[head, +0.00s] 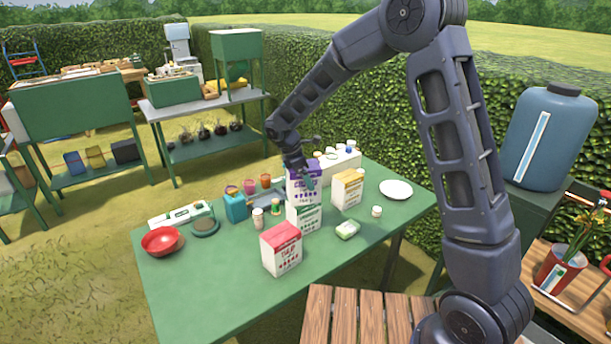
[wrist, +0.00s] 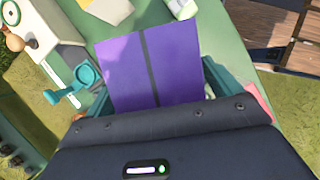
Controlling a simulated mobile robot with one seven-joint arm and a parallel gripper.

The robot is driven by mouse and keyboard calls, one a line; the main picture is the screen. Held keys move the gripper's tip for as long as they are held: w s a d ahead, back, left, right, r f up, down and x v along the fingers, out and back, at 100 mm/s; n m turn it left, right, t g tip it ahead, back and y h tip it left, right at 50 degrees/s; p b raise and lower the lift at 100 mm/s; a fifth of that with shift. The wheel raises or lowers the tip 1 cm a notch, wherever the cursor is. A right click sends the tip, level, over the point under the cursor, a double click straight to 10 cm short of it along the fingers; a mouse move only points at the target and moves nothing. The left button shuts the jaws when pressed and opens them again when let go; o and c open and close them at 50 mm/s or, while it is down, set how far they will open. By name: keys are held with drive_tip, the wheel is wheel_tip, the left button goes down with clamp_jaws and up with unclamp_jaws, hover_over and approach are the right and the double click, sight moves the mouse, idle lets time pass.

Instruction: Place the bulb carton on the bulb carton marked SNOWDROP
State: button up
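A purple bulb carton (head: 296,186) is between the fingers of my gripper (head: 309,180). In the wrist view the purple carton's top (wrist: 160,65), with a dark stripe, fills the space between the teal fingers (wrist: 158,98), which look shut on its sides. A white and green carton (head: 303,219) stands on the table just below it in the head view. The purple carton appears over or just behind it; I cannot tell whether they touch. A red carton reading TULIP (head: 281,250) stands in front and a yellow one (head: 348,188) to the right. No SNOWDROP lettering is readable.
The green table (head: 200,290) also bears a red bowl (head: 160,241), a white plate (head: 396,190), a blue container (head: 236,207), small bottles and cups near the cartons. A small pale green-white item (head: 347,229) lies right of the cartons. The table's front left is clear.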

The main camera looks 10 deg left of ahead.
drive_tip(key=v, duration=1.2)
drive_tip(key=shift+s+a+r, duration=0.1)
drive_tip(key=s+d+r+m+y, duration=0.1)
drive_tip(key=d+r+m, duration=0.25)
drive_tip(key=d, duration=0.55)
drive_tip(key=s+d+r+m, duration=0.1)
drive_tip(key=d+r+m, duration=0.25)
drive_tip(key=d, duration=0.65)
drive_tip(key=s+d+r+m+y, duration=0.1)
drive_tip(key=s+d+r+m, duration=0.2)
drive_tip(key=d, duration=0.6)
drive_tip(key=s+d+f+m+t+y, duration=0.1)
drive_tip(key=s+d+m+t+y, duration=0.1)
drive_tip(key=s+d+m, duration=1)
drive_tip(key=s+d+t, duration=0.1)
drive_tip(key=s+d, duration=0.2)
drive_tip(key=d, duration=0.3)
drive_tip(key=shift+s, duration=0.35)
